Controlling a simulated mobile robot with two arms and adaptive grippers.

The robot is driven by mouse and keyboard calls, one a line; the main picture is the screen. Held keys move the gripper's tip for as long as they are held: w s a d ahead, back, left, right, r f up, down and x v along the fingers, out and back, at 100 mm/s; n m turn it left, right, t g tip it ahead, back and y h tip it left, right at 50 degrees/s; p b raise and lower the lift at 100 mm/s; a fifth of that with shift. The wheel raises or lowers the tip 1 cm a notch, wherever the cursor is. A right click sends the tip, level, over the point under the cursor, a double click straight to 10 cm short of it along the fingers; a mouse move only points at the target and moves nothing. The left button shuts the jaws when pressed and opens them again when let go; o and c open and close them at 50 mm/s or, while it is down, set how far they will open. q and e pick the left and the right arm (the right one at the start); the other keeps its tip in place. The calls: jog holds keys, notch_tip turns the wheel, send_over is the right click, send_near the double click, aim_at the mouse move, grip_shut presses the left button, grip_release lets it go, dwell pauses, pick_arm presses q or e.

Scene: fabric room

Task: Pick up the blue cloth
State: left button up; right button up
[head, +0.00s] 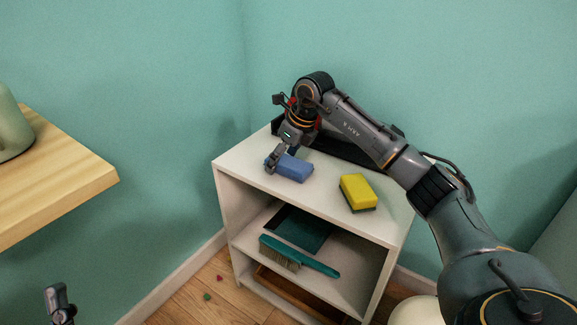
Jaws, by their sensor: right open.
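The blue cloth (294,169) is a small folded block on top of the white shelf unit (232,172), near its left side. My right gripper (277,160) points down at the cloth's left end, with its fingers open. A finger overlaps the cloth's left edge in the picture; I cannot tell whether it touches. My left gripper (60,303) shows only in part at the bottom left, far from the cloth, and its opening cannot be made out.
A yellow sponge (357,190) lies right of the cloth. A dark flat item (340,148) lies along the back of the top. A teal brush (300,258) and dustpan (300,228) are on the shelf below. A wooden table (60,175) juts in from the left.

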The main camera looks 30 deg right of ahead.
jog(key=c, duration=1.1)
jog(key=shift+c, duration=0.2)
